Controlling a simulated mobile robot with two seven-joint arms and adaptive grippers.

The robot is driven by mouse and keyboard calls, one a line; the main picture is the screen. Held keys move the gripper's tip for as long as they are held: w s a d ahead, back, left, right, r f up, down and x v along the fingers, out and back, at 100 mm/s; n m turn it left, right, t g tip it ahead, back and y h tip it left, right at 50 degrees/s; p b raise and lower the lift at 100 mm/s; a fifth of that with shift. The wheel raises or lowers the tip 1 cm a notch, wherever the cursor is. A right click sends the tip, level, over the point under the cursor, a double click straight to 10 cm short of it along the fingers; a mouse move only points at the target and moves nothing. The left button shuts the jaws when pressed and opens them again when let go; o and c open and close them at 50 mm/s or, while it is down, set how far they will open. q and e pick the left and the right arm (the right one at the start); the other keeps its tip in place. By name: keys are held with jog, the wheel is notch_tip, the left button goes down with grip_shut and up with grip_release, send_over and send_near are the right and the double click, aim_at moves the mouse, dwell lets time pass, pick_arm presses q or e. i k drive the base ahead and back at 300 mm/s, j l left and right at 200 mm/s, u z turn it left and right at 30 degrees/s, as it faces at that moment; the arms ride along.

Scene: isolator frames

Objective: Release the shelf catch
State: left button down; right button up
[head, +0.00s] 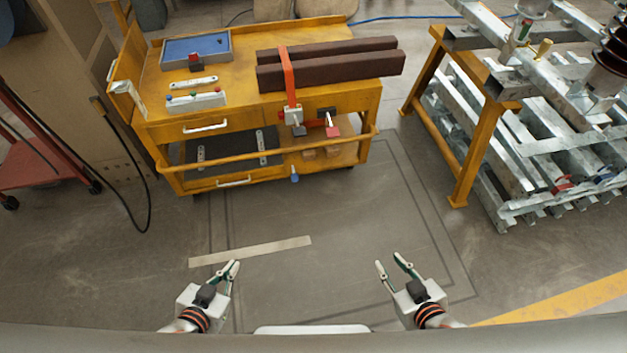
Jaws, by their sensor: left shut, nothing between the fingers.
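The yellow cart (160,100) stands ahead of me, with a top deck and a lower shelf (318,155). I cannot tell for sure which part is the shelf catch. A small blue piece (295,178) hangs at the cart's lower front edge. A black part with a red tab (333,131) sits at the right front of the cart. My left gripper (233,268) is shut and empty, in front of the cart and well short of it. My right gripper (390,260) has its fingers apart and is empty, also well short of the cart.
On the cart's top are a blue-lined tray (215,47) and dark beams (330,70) under an orange strap (287,75). A yellow rack (470,150) with metal parts stands at right. A red trolley (40,160) and black cable stand left. The floor between is clear.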

aim_at(295, 178)
jog(key=i+j+z, duration=0.1)
jog(key=z, duration=0.3)
jog(key=j+z, duration=0.15)
jog(key=z, duration=0.25)
jog(key=i+j+z, duration=0.1)
jog(key=z, duration=0.35)
jog(key=j+z, duration=0.25)
jog(key=j, duration=0.25)
jog(key=j+z, duration=0.25)
jog(key=j, duration=0.25)
jog(key=j+z, duration=0.1)
jog(key=j, duration=1)
